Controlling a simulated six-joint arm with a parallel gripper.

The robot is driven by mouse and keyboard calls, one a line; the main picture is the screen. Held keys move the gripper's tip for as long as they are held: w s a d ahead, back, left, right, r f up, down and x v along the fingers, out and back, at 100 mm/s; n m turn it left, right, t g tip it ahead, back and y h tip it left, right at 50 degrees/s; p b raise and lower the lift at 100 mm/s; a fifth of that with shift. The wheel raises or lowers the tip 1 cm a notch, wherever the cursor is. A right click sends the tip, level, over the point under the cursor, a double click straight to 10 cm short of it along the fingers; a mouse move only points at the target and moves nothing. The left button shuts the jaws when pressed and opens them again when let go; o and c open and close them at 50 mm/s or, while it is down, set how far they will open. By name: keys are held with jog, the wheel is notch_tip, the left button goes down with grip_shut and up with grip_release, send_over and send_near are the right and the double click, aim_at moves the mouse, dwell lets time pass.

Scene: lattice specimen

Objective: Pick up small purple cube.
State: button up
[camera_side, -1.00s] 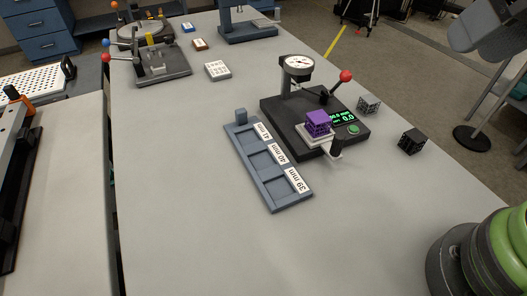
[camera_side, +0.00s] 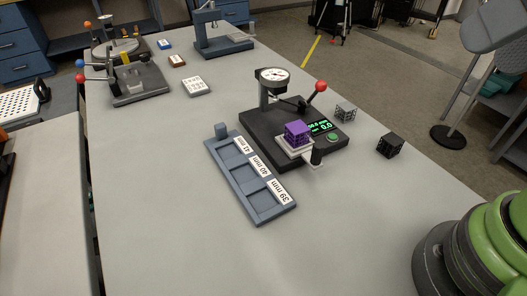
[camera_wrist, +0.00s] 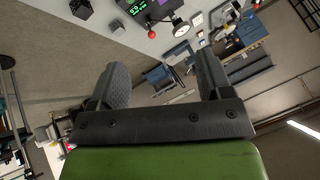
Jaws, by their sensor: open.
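The small purple lattice cube (camera_side: 297,132) sits on the light square platform (camera_side: 289,151) of the black dial-gauge stand, in the middle of the side view.
The gauge stand (camera_side: 262,130) carries a dial (camera_side: 273,75) and a red-knobbed lever (camera_side: 320,87). A black cube (camera_side: 391,145) and a grey lattice cube (camera_side: 345,112) lie to its right. A blue three-slot tray (camera_side: 243,183) lies to its left. The front table is clear.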

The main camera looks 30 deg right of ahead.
jog(key=w+a+f+n+g, duration=0.1)
jog(key=w+g, duration=0.1)
jog(key=w, duration=0.5)
jog(key=w+a+f+n+g, duration=0.1)
jog(key=w+f+g, duration=0.1)
jog(key=w, duration=0.6)
jog(key=w+f+g, duration=0.1)
jog(key=w+f, duration=0.1)
jog(key=f, duration=0.2)
jog(key=w+a+f+n+g+h, duration=0.1)
jog(key=w+f, duration=0.2)
jog(key=f, duration=0.1)
jog(key=w+a+f+g, duration=0.1)
jog(key=w+f, duration=0.2)
jog(key=f, duration=0.1)
jog(key=shift+f+h, duration=0.35)
jog(key=shift+h, duration=0.05)
send_over(301, 130)
notch_tip(301, 130, down, 4)
jog(key=shift+w+d+f, duration=0.15)
jog(key=shift+f, duration=3.15)
jog(key=c, duration=1.1)
jog(key=shift+o, duration=0.2)
